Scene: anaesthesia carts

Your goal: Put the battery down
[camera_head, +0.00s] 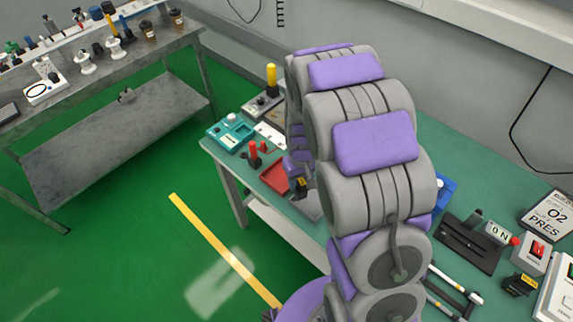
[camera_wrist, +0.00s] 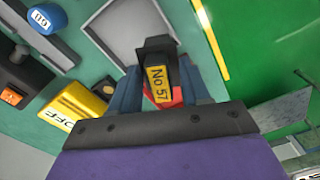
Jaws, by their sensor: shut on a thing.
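The battery (camera_wrist: 157,82), a black block with a yellow label reading "No 57", is between the blue fingers of my gripper (camera_wrist: 158,92) in the wrist view. My gripper is shut on it. In the head view a small black piece with a yellow mark, which looks like the battery (camera_head: 301,184), shows at the left edge of my arm, by a grey tray (camera_head: 310,207). My arm hides most of the gripper there. In the wrist view the grey tray (camera_wrist: 118,35) lies just beyond the battery. I cannot tell whether they touch.
A red tray (camera_head: 274,177) and a red-handled device (camera_head: 254,155) are left of the battery on the green bench (camera_head: 222,157). In the wrist view, a yellow box (camera_wrist: 68,107) lies left and the bench edge right. Another bench (camera_head: 115,125) stands at the far left.

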